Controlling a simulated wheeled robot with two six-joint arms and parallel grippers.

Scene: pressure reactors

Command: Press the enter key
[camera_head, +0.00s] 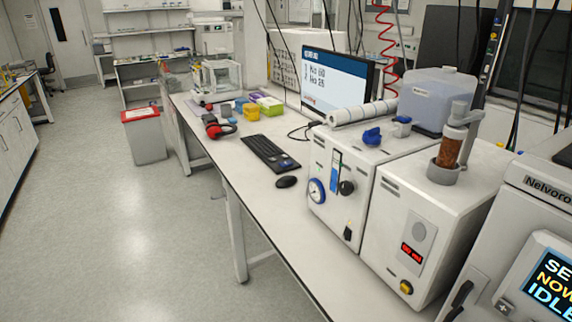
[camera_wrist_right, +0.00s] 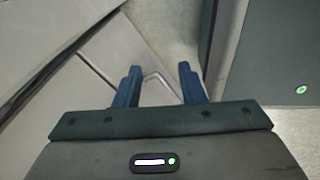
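A black keyboard (camera_head: 270,154) lies on the white bench in the head view, in front of the monitor (camera_head: 337,82). My left gripper is in neither view.
A black mouse (camera_head: 286,182) lies by the keyboard's near end. A white instrument with a gauge (camera_head: 317,191) stands right of it.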

